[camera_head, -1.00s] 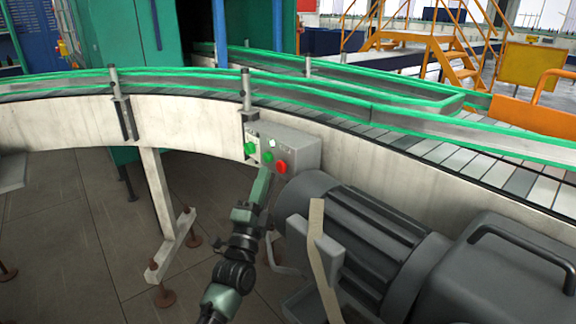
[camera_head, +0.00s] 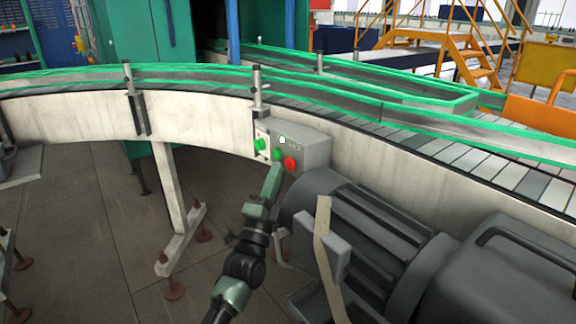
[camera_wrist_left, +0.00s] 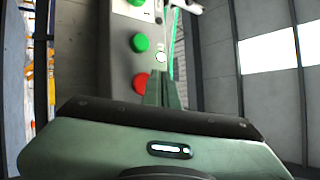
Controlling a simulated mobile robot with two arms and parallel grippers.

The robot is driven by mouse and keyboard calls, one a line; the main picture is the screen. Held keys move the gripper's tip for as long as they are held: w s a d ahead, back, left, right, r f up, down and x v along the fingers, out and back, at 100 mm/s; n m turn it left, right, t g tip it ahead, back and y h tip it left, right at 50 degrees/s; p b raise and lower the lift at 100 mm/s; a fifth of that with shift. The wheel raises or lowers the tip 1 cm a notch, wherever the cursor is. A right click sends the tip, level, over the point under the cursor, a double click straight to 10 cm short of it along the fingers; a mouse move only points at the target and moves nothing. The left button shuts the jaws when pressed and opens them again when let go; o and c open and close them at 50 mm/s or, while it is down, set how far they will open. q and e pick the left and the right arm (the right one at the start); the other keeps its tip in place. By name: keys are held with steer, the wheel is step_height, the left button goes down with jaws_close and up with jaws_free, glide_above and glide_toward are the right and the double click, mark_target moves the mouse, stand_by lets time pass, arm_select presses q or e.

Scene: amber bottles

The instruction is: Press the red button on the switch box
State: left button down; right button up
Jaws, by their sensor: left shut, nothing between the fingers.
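The grey switch box (camera_head: 312,146) is mounted on the side of the conveyor. Its red button (camera_head: 290,164) is at the right of its front face, with a green button (camera_head: 278,154) to its left. My left gripper (camera_head: 274,170) is shut and empty, its tip just left of the red button in the head view. In the left wrist view, the shut fingers (camera_wrist_left: 163,80) overlap the right part of the red button (camera_wrist_left: 141,83). A green button (camera_wrist_left: 140,42) shows above it. Contact cannot be told. My right gripper is not in view.
The curved conveyor (camera_head: 200,112) with green rails runs behind the box. A large grey motor (camera_head: 370,235) stands close to the right of my left arm. A conveyor leg (camera_head: 170,190) stands to the left, with open floor (camera_head: 105,225) around it.

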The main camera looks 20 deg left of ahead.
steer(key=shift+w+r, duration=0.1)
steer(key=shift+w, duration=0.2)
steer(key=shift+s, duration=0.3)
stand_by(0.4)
arm_select(q)
steer(key=shift+w, duration=0.1)
steer(key=shift+w+d, duration=0.25)
steer(key=shift+d, duration=0.05)
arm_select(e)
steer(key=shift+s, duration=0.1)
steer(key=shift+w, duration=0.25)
